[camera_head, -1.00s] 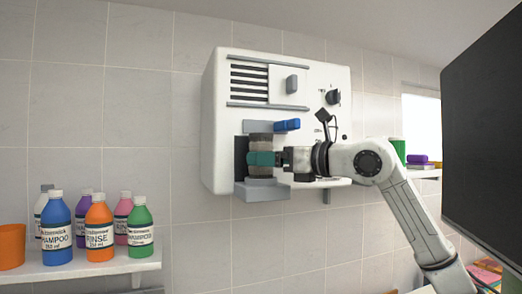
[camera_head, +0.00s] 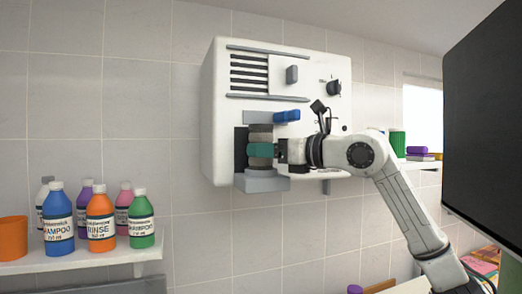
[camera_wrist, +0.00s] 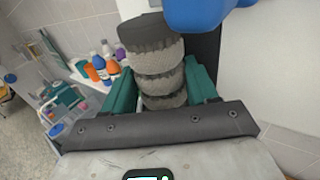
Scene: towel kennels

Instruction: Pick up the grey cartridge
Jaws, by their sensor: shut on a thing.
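The grey cartridge (camera_head: 260,134) is an upright, ribbed cylinder at the lower left front of the white wall unit (camera_head: 300,75). It stands at the unit's grey holder (camera_head: 262,182), and I cannot tell whether it touches the holder's base. My gripper (camera_head: 261,150) with teal fingers is shut on the cartridge around its middle. In the wrist view the cartridge (camera_wrist: 158,75) shows between the two teal fingers (camera_wrist: 163,92), its dark top facing up. A blue lever (camera_head: 287,116) sits just above and to the right of the cartridge; it is close by in the wrist view (camera_wrist: 205,10).
A shelf (camera_head: 85,262) at the left holds several bottles and an orange cup (camera_head: 13,238). A large black panel (camera_head: 485,120) stands at the right. A small shelf at the right holds a green cup (camera_head: 397,143). The wall left of the unit is clear.

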